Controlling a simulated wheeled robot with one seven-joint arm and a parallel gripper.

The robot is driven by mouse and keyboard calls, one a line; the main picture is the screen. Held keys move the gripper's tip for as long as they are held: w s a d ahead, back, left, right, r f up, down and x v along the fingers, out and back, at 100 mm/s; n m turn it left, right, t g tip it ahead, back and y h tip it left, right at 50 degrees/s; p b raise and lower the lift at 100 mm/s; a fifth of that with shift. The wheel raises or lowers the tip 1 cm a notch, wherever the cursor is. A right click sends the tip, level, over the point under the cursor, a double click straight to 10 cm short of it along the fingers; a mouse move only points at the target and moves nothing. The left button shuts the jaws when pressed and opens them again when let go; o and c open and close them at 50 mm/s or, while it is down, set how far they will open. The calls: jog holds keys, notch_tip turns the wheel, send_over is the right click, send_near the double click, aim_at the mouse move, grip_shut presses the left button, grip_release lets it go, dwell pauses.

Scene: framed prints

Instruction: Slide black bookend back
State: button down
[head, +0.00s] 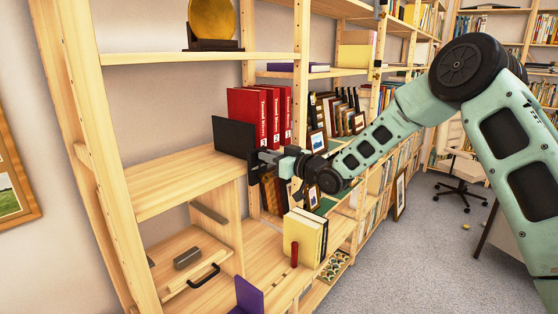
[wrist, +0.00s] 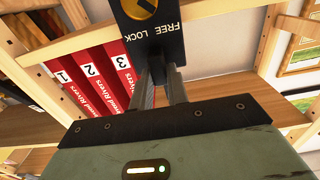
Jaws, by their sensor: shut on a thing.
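The black bookend (head: 234,136) stands upright on a wooden shelf (head: 165,183), at the left end of a row of red books (head: 262,112). In the wrist view the bookend (wrist: 153,42) shows a yellow knob (wrist: 140,8) and the words FREE and LOCK. The red books (wrist: 98,75) show there with numbers 1, 2 and 3. My gripper (head: 262,158) reaches in from the right and is shut on the bookend's near, lower part. In the wrist view my gripper (wrist: 165,80) has both fingers close against it. Their exact contact is partly hidden.
Left of the bookend the shelf is bare. A gold disc (head: 212,18) on a dark stand is on the shelf above. Below are a grey block (head: 187,257), yellow books (head: 303,238) and a purple bookend (head: 248,296). Framed prints (head: 318,141) stand right of the red books.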

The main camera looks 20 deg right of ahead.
jog(key=s+a+b, duration=0.7)
jog(key=s+a, duration=0.1)
jog(key=a, duration=0.3)
jog(key=shift+s, duration=0.15)
jog(key=shift+a, duration=0.1)
jog(key=c, duration=1.4)
grip_release()
jog(key=shift+o, duration=0.2)
jog(key=b+v, duration=0.4)
jog(key=v, duration=1.3)
jog(key=shift+s, duration=0.15)
